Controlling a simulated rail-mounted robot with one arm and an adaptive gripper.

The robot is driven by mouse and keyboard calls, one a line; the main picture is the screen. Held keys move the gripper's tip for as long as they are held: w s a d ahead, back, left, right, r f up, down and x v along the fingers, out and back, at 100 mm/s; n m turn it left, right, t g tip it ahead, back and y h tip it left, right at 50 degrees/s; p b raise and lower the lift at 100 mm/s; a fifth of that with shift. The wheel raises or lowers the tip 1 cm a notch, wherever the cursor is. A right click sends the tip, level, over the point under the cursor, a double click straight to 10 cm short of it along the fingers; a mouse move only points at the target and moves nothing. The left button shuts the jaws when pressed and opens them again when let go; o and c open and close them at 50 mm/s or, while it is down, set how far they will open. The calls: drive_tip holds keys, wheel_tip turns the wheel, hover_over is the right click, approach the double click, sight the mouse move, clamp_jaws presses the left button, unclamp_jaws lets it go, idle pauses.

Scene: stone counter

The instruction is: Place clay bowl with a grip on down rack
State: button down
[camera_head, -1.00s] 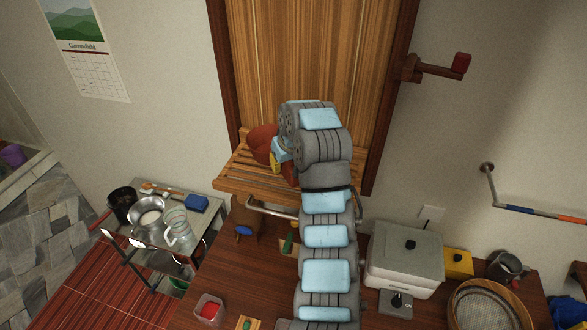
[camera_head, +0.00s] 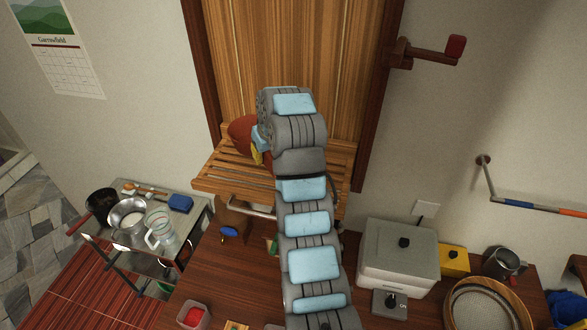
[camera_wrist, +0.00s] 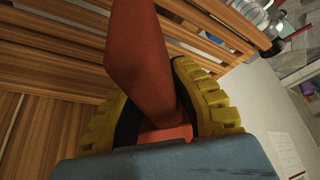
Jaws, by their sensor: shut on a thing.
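The reddish-brown clay bowl (camera_head: 243,132) shows only in part in the head view, behind my arm. It is over the slatted wooden rack (camera_head: 222,178), close to the upright wooden panel. My gripper (camera_head: 259,150) shows as a bit of yellow beside it. In the wrist view, the yellow fingers of my gripper (camera_wrist: 160,115) are shut on the bowl's red-brown grip (camera_wrist: 145,60). The rack's slats (camera_wrist: 55,45) lie behind the grip. I cannot tell whether the bowl touches the slats.
The wooden panel (camera_head: 285,45) rises behind the rack. A metal trolley (camera_head: 186,229) with pots and a jug stands at left. A white box (camera_head: 397,258) and a wood-rimmed basin (camera_head: 520,305) are on the counter at right. The rack's left part looks clear.

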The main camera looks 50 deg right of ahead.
sight(266, 171)
drive_tip(key=shift+w+d+f, duration=0.2)
drive_tip(key=shift+d+f, duration=0.25)
drive_tip(key=shift+f, duration=0.2)
drive_tip(key=f, duration=0.1)
drive_tip(key=w+d+f, duration=0.1)
drive_tip(key=w, duration=0.1)
drive_tip(key=shift+d+f, duration=0.25)
drive_tip(key=shift+f, duration=0.15)
drive_tip(key=shift+w+d+f, duration=0.25)
drive_tip(key=shift+w+f, duration=0.05)
drive_tip(key=shift+f, duration=0.15)
drive_tip(key=shift+w+d+f, duration=0.2)
drive_tip(key=shift+w+f, duration=0.05)
drive_tip(key=shift+f, duration=0.2)
drive_tip(key=shift+w+f, duration=0.1)
drive_tip(key=shift+f, duration=1.45)
drive_tip(key=shift+f, duration=0.1)
drive_tip(key=shift+f, duration=0.15)
drive_tip(key=c, duration=1)
unclamp_jaws()
drive_tip(key=shift+c, duration=0.2)
